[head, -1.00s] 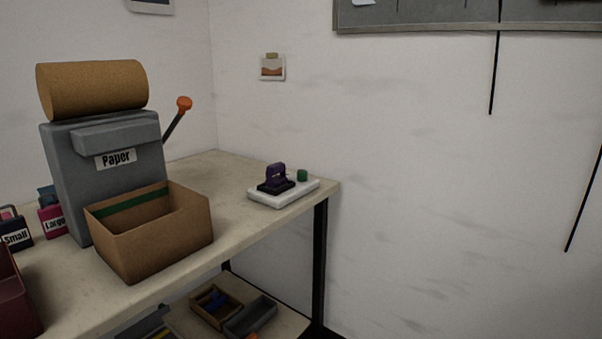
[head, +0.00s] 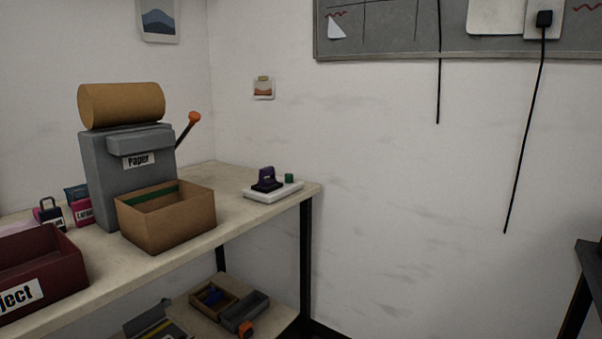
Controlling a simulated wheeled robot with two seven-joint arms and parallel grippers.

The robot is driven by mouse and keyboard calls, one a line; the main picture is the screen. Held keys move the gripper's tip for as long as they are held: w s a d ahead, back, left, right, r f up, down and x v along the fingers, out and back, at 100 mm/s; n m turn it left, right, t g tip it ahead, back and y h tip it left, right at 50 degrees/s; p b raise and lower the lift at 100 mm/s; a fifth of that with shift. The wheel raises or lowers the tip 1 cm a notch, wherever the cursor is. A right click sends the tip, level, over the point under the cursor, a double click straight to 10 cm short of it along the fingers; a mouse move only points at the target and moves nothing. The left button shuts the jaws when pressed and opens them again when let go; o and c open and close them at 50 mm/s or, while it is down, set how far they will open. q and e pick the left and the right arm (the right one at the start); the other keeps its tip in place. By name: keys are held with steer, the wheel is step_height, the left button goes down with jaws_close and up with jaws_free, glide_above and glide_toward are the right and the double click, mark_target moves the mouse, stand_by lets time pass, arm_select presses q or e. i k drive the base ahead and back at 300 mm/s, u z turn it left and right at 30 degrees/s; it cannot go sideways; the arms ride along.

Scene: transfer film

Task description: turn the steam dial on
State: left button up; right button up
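No steam dial can be made out in the head view. Neither of my grippers shows in it. A grey machine labelled "Paper" (head: 100,178) stands on the workbench (head: 225,246), with a brown roll (head: 122,105) on top and an orange-tipped lever (head: 193,118) at its right side. A small purple and black device (head: 267,178) sits on a white base (head: 275,194) near the bench's right end, with a small green piece (head: 289,178) beside it.
An open cardboard box (head: 175,228) stands before the machine; a dark red bin (head: 62,270) is at left. Small trays (head: 245,311) lie on the lower shelf. A dark table (head: 591,262) enters at right. A cord (head: 523,135) hangs from a wall outlet. Floor space between is mostly out of view.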

mark_target(288, 177)
steer(key=z, duration=0.65)
steer(key=i, duration=2.05)
steer(key=u, duration=0.75)
